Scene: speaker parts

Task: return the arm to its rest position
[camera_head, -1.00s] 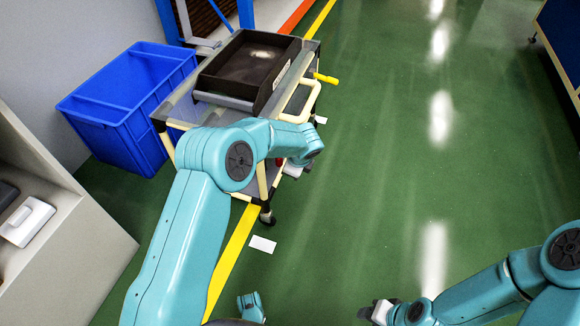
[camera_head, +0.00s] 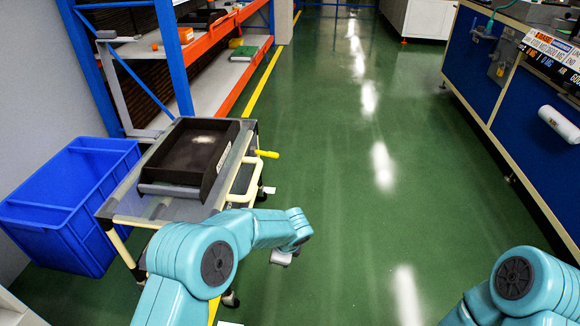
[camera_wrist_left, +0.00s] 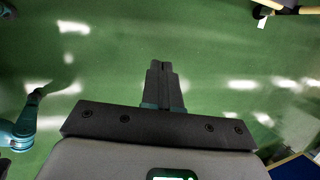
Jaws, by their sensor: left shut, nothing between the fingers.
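My left arm (camera_head: 205,262) is teal and comes in from the bottom left of the head view, bent over in front of the cart. Part of its wrist end shows pale and grey below the forearm. In the left wrist view my left gripper (camera_wrist_left: 161,68) has its dark fingers together, with nothing between them and green floor beyond. My right arm (camera_head: 515,285) shows only its teal upper joint at the bottom right. Its gripper is out of the head view.
A cart (camera_head: 125,203) carrying a black tray (camera_head: 172,172) stands close beyond my left arm. A blue bin (camera_head: 72,205) stands left of it. A shelf rack (camera_head: 245,85) is behind. A blue workbench (camera_head: 480,75) is at the right. Green floor (camera_head: 345,200) between is clear.

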